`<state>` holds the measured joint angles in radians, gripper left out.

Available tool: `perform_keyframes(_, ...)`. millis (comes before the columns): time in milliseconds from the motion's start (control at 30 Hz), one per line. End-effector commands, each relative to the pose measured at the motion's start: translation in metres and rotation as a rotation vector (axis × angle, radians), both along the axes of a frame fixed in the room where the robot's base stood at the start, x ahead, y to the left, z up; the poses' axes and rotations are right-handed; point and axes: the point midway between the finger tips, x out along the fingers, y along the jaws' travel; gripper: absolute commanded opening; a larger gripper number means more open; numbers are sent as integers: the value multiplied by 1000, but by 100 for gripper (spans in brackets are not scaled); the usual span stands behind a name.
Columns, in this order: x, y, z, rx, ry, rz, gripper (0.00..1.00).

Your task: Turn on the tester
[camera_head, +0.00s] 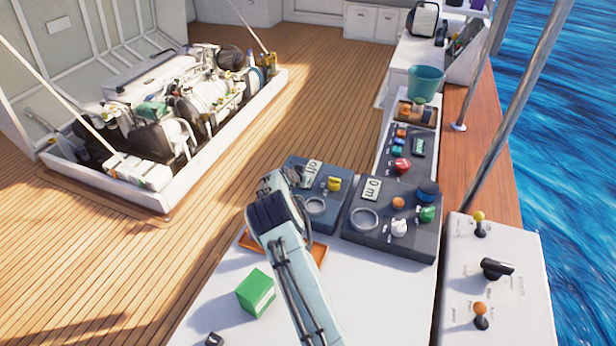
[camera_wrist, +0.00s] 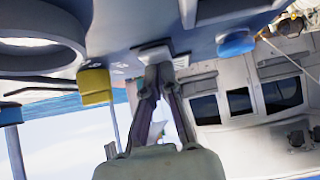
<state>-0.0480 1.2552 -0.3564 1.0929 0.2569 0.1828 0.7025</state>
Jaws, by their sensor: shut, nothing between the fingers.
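A dark blue-grey box (camera_head: 328,213) with a small display, a yellow knob (camera_head: 334,184) and a round ring stands on the white counter; it looks like the tester. The display seems to read "off". My gripper is hidden behind my own arm at this box in the head view. In the wrist view my gripper (camera_wrist: 160,68) is shut and empty, its tips at a small pale switch or button (camera_wrist: 152,53) on the box face. I cannot tell whether they touch. The yellow knob (camera_wrist: 97,86) is to the left and a blue knob (camera_wrist: 236,43) to the right.
A second dark box (camera_head: 375,243) with a "0 m" display and several coloured knobs stands close on the right. A green block (camera_head: 256,292) lies on the counter. A white switch panel (camera_head: 510,260) is at the right, a teal bucket (camera_head: 426,83) farther back.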

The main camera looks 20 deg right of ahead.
Motion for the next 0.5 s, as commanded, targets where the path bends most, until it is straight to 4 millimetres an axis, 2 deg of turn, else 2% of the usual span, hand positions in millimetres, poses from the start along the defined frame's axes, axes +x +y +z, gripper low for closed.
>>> perform_keyframes(333,-2,3,-3,8,11,2,0)
perform_keyframes(500,-3,4,19,5,4,1,0)
